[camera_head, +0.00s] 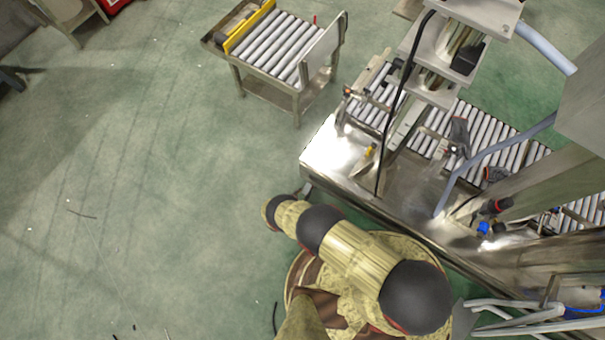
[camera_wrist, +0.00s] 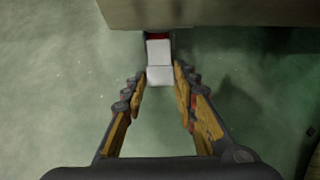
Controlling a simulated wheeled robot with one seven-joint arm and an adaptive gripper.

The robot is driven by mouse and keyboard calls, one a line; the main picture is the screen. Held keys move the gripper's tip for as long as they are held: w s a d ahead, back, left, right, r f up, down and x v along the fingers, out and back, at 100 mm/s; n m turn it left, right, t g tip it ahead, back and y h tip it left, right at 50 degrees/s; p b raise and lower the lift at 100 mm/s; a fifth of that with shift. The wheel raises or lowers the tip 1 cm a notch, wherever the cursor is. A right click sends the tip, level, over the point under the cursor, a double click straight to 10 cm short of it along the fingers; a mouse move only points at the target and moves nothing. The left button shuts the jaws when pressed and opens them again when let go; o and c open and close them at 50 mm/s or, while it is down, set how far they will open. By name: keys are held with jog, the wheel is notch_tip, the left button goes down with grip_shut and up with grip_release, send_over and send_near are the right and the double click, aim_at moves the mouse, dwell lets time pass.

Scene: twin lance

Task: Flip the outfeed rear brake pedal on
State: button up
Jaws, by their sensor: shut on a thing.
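In the wrist view a light grey pedal (camera_wrist: 159,75) with a red part (camera_wrist: 158,37) at its far end sticks out from under a beige machine edge. My gripper (camera_wrist: 160,88) has a finger on each side of it, and the pedal's near end sits between the fingertips. No label shows whether this is the outfeed rear brake pedal.
The steel machine bench (camera_head: 333,157) with roller conveyors (camera_head: 503,150) fills the right side. A separate roller cart (camera_head: 277,45) with a yellow bar stands at the top. Open green floor (camera_head: 130,180) lies to the left. Metal tubes (camera_head: 520,313) are at lower right.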

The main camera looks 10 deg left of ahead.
jog(key=shift+f+t, duration=0.15)
jog(key=shift+t, duration=0.25)
jog(key=o, duration=1.2)
jog(key=shift+c, duration=0.2)
jog(key=shift+s+a+r, duration=0.2)
jog(key=shift+s+r, duration=0.05)
jog(key=shift+s, duration=0.05)
jog(key=v, duration=1.1)
jog(key=shift+a, duration=0.1)
